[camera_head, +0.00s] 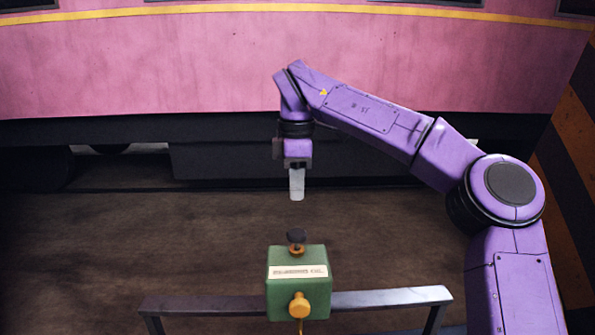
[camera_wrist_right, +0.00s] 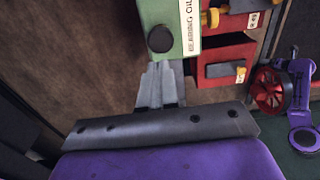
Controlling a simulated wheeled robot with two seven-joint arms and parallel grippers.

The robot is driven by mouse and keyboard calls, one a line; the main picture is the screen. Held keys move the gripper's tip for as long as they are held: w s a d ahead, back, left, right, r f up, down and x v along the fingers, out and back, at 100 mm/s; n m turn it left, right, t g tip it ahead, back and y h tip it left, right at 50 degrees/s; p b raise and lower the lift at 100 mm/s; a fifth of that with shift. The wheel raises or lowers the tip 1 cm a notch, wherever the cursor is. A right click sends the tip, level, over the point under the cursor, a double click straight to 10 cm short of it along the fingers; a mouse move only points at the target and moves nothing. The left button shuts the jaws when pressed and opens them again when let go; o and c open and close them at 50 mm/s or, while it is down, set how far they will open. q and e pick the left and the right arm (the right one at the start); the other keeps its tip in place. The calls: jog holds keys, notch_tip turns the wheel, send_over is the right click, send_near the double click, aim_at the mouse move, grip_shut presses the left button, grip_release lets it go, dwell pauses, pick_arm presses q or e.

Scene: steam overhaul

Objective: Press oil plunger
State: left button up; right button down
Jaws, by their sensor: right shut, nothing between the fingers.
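The green bearing-oil box (camera_head: 283,255) stands on a narrow grey metal stand (camera_head: 390,298) at the bottom middle of the head view. Its black plunger knob (camera_head: 296,236) stands up from the top on an orange collar. A yellow tap (camera_head: 299,305) sticks out of its front. My right gripper (camera_head: 296,198) points down above the knob, shut and empty, with a visible gap between them. In the right wrist view the shut fingers (camera_wrist_right: 158,88) are near the round knob (camera_wrist_right: 160,39) on the green box (camera_wrist_right: 180,12). My left gripper is out of view.
A pink wagon side (camera_head: 170,65) with a yellow stripe runs across the back, its dark underside behind my right gripper. An orange-and-black striped surface (camera_head: 570,130) is at the right edge. Red box-like units (camera_wrist_right: 225,53) show beyond the oil box. The brown floor is mostly clear.

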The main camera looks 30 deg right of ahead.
notch_tip(320, 180, up, 3)
jog(key=shift+r, duration=0.15)
jog(key=shift+d, duration=0.1)
dwell(1.2)
